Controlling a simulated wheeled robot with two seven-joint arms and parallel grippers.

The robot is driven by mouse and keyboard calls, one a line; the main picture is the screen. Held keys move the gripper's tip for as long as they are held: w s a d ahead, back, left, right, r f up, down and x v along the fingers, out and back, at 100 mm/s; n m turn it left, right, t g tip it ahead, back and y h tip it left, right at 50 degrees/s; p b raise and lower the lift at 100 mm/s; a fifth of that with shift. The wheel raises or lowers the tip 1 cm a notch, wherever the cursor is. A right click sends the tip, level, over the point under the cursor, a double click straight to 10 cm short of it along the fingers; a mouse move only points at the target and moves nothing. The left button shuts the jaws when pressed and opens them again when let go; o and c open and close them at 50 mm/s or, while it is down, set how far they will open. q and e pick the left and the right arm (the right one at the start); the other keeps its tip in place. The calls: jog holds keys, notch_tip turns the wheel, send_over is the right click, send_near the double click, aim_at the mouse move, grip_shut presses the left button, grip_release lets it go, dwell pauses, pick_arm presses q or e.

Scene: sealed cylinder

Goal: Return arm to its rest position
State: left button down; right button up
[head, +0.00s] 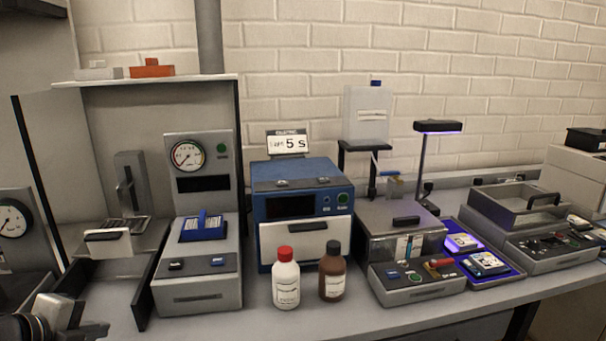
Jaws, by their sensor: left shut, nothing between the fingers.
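My left gripper (92,330) shows at the bottom left corner of the head view, low in front of the bench's left end. Its fingers are dark and shut, with nothing between them. Part of my left arm (45,312), pale grey and black, shows beside it, cut off by the picture edge. The gripper appears apart from the instruments. My right gripper is not in view.
A gauge instrument (198,292) stands to the gripper's right. Farther right are a blue box device (297,177), a red-capped white bottle (286,283), a brown bottle (332,276) and a blue tray (510,272). A grey bench (240,322) carries them.

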pick_arm(q)
jog(key=s+d+f+n, duration=0.2)
jog(key=s+f+n, duration=0.2)
jog(key=f, duration=0.3)
jog(key=s+d+f+n, duration=0.1)
jog(key=s+f+n, duration=0.35)
jog(key=f, duration=0.35)
jog(key=s+d+f+n, duration=0.3)
jog(key=d+f+n, duration=0.1)
jog(key=d, duration=0.4)
jog(key=s+d+f+n, duration=0.3)
jog(key=d+f+n, duration=0.1)
jog(key=d, duration=0.5)
jog(key=shift+s+d+n+h, duration=0.25)
jog(key=shift+s+n+h, duration=0.15)
jog(key=shift+n, duration=0.35)
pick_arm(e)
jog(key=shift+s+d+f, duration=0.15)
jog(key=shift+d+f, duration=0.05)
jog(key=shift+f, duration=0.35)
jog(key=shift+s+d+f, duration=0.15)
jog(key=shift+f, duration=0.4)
